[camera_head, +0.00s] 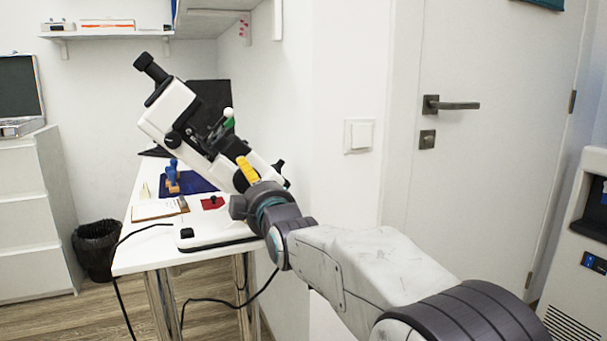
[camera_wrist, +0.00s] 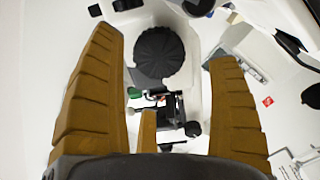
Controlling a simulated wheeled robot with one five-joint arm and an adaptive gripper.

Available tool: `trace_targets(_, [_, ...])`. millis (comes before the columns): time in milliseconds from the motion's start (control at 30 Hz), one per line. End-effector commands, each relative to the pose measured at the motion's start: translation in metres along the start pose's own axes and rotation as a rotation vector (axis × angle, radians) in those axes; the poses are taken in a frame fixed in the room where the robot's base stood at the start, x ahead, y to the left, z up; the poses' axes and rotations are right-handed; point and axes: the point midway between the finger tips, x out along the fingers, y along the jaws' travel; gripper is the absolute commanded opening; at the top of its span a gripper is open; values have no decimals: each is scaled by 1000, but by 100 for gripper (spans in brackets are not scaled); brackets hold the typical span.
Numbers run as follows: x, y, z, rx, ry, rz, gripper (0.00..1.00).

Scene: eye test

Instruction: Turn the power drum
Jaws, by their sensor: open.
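A white and black lensmeter (camera_head: 166,114) stands tilted on a white base at the end of a white table (camera_head: 135,258). In the wrist view, the power drum (camera_wrist: 160,53) is a black, round, ribbed knob on its white body. My gripper (camera_wrist: 167,48) is open, with yellow-brown ridged fingers on the left and right of the drum in that view. No contact shows, and the depth between fingertips and drum is hard to tell. In the head view, my gripper (camera_head: 247,170) is beside the lensmeter's lower body, and the drum cannot be made out there.
A green-tipped lever (camera_head: 228,119) sticks up from the lensmeter. A dark blue mat (camera_head: 200,182), a blue item (camera_head: 171,171) and a red item (camera_head: 213,203) lie on the table. The wall is close on the right; a black bin (camera_head: 96,249) stands left.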

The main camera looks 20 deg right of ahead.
Motion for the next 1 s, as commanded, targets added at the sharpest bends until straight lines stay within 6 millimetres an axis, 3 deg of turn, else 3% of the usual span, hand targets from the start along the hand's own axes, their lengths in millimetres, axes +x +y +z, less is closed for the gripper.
trace_targets(200, [-27, 4, -4, 1, -1, -1, 82])
trace_targets(1000, [-86, 29, -26, 219, -249, -222, 82])
